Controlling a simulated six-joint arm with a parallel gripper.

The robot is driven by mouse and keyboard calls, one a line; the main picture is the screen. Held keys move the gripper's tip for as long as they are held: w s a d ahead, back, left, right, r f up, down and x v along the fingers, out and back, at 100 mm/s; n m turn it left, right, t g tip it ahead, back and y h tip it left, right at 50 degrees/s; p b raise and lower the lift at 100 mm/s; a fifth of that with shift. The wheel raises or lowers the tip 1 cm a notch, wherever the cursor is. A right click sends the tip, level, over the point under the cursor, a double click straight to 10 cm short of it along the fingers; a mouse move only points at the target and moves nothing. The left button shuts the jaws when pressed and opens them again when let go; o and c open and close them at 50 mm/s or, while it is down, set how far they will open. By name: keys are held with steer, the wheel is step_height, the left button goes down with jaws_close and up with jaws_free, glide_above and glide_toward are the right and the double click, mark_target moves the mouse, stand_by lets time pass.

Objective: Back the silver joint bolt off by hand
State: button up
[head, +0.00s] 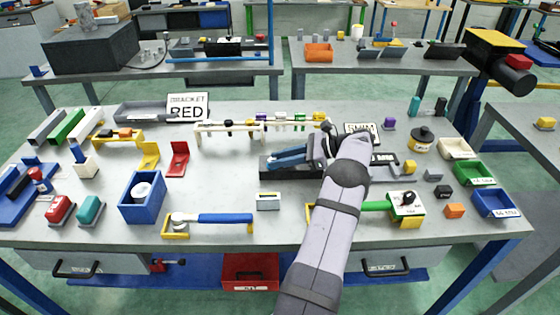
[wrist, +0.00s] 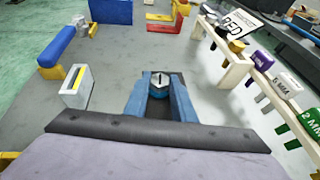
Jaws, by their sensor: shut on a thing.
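The silver joint bolt (wrist: 160,79) shows in the wrist view as a small round silver head with a dark mark on top. A blue-teal lower part sits beneath it. My gripper (wrist: 157,88) has its two blue fingers on either side of the bolt, shut on it. In the head view, my gripper (head: 278,160) reaches leftward from my wrist, low over a dark block-like chassis (head: 290,173) on the bench. The bolt is too small and hidden to make out there. How far it is threaded in cannot be told.
A white rack (head: 205,136) with several coloured, labelled pieces stands behind the chassis. A "BRACKET RED" sign (head: 187,106) and red bracket (head: 178,160) are to the left. A blue-handled wrench (head: 225,218) lies in front, near a small box (head: 268,201). Bins line the right edge.

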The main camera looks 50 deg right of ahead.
steer(key=shift+f, duration=0.15)
stand_by(0.3)
steer(key=o, duration=1.1)
steer(key=shift+c, duration=0.2)
step_height(320, 180, up, 10)
steer(key=b, duration=0.1)
